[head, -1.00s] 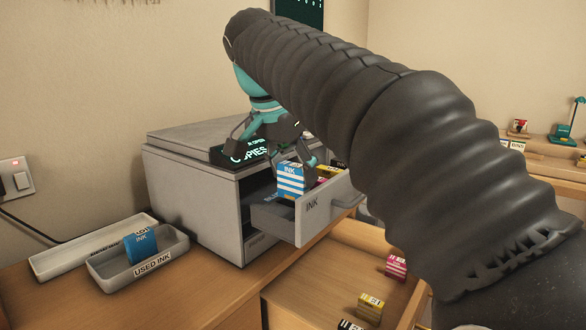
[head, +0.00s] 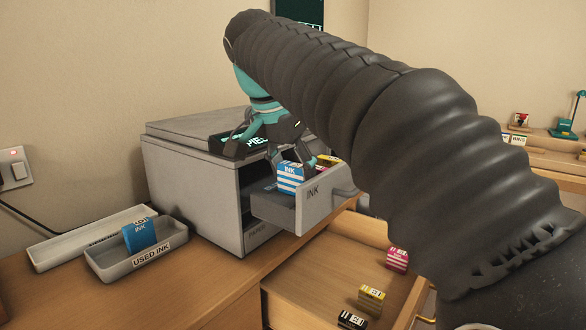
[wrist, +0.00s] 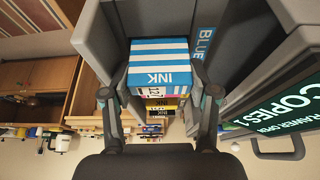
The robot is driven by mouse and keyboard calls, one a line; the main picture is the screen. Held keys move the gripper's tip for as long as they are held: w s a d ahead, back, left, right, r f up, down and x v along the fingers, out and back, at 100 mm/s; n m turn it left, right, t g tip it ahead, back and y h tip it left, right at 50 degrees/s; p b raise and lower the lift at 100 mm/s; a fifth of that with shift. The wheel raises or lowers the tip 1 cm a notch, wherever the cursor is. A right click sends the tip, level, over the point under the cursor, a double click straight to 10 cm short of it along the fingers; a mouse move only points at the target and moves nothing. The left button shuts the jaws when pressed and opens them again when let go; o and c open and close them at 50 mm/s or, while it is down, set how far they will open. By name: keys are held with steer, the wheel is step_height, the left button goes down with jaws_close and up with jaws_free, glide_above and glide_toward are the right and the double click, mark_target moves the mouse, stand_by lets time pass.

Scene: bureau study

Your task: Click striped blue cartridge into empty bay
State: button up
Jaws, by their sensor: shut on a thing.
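The striped blue cartridge (head: 291,177), blue and white with an INK label, is at the left end of the printer's open ink drawer (head: 275,211). It sits partly below the drawer's rim. My gripper (head: 293,166) is over the drawer and shut on the cartridge. In the wrist view the cartridge (wrist: 158,68) lies between the two fingers, beside a BLUE label (wrist: 204,44) on the drawer. Yellow and other cartridges (wrist: 160,103) show just beyond it. The cartridge's underside and the bay floor are hidden, so I cannot tell whether it is fully seated.
The grey printer (head: 192,190) stands on the wooden desk. A USED INK tray (head: 115,267) at left holds a plain blue cartridge (head: 139,235). Below, an open desk drawer (head: 315,285) holds magenta (head: 397,260), yellow (head: 370,299) and black (head: 351,320) striped cartridges.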

mark_target(291, 166)
steer(key=shift+f+b, duration=0.3)
steer(key=shift+f, duration=0.1)
stand_by(0.3)
steer(key=o, duration=1.2)
steer(key=shift+v, duration=3.75)
